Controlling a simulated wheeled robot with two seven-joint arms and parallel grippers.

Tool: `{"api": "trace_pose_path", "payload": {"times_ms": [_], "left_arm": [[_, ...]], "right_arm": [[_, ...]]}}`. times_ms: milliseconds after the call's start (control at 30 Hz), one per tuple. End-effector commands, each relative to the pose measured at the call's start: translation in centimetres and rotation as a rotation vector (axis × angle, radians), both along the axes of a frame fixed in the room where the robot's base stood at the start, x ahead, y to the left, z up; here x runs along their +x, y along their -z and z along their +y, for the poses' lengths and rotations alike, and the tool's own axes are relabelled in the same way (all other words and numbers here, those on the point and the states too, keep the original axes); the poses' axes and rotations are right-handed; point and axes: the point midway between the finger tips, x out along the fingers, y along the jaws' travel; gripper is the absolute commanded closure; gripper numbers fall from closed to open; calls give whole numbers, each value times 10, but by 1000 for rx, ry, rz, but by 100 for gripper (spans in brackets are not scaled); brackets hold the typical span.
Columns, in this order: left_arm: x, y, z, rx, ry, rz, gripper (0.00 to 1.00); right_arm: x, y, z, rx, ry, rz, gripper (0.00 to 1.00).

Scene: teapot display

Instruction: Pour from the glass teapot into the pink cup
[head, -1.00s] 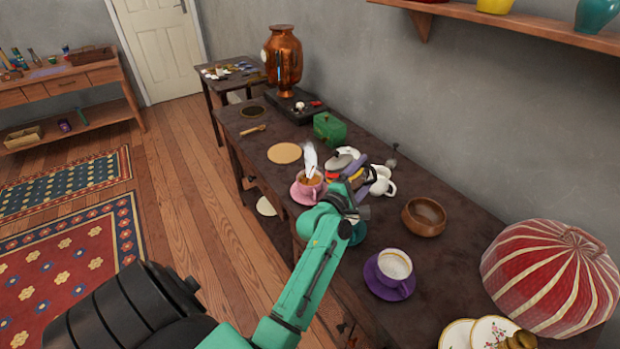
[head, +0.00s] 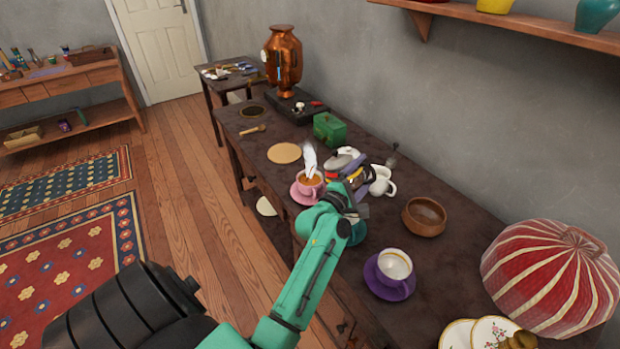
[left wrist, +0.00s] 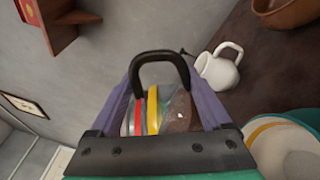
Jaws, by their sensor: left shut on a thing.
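The pink cup (head: 308,185) stands on a pink saucer near the table's front edge in the head view, with orange-brown liquid inside. A white, wispy shape (head: 310,160) stands over it; I cannot tell whether it is steam. My left gripper (head: 356,182) is just right of the cup, above the table, and shut on the glass teapot (head: 343,174). The clear teapot is hard to make out and partly hidden by the gripper; its spout and tilt are unclear. In the left wrist view, red and yellow strips show between the gripper's sides. My right gripper is not in view.
A white jug (head: 382,182) stands close to the right of the gripper. A wooden bowl (head: 425,216), a purple saucer with a white cup (head: 395,265) and a red striped dome (head: 550,266) lie further right. A green box (head: 330,129) and round mat (head: 284,153) are behind.

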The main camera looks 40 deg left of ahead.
Motion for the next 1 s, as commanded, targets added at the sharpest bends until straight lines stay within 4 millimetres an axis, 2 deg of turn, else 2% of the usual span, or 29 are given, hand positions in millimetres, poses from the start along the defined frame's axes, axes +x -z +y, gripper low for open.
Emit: {"api": "trace_pose_path", "payload": {"times_ms": [567, 700, 767, 800, 1000], "left_arm": [[0, -4, 0, 3, -1, -6, 100], [4, 10, -36, 279, 2, 26, 100], [5, 7, -45, 410, 1, 37, 100], [6, 11, -47, 461, -2, 41, 100], [6, 15, -47, 473, -3, 41, 100]], "right_arm": [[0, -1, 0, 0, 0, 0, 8], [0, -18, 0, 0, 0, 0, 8], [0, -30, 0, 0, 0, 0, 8], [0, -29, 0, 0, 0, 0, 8], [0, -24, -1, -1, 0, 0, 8]]}}
